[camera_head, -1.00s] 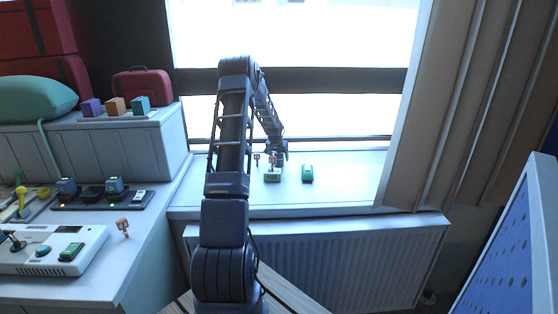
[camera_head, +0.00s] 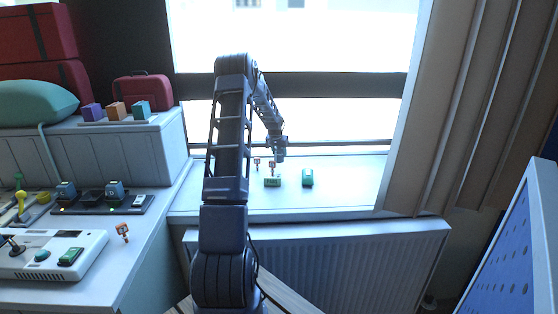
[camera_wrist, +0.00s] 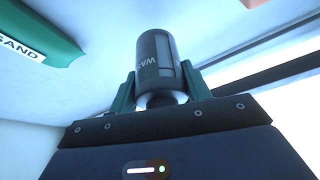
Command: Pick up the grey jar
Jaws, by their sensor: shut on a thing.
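The grey jar (camera_wrist: 158,62) is dark, round-sided and lettered in white. In the wrist view it sits between the two green fingers of my gripper (camera_wrist: 160,88), which are shut on it from both sides. Part of its lower end is hidden by the fingers and the palm. In the head view my gripper (camera_head: 279,156) is over the white window sill (camera_head: 345,190), behind the green items. The jar is too small and dark to make out there.
Two green items, a left one (camera_head: 272,182) and a right one (camera_head: 307,177), stand on the sill. Small orange-and-white pieces (camera_head: 257,163) are close to my gripper. A green sandbag (camera_wrist: 40,35) lies at the wrist view's left. The sill's right part is clear. A curtain (camera_head: 440,110) hangs at right.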

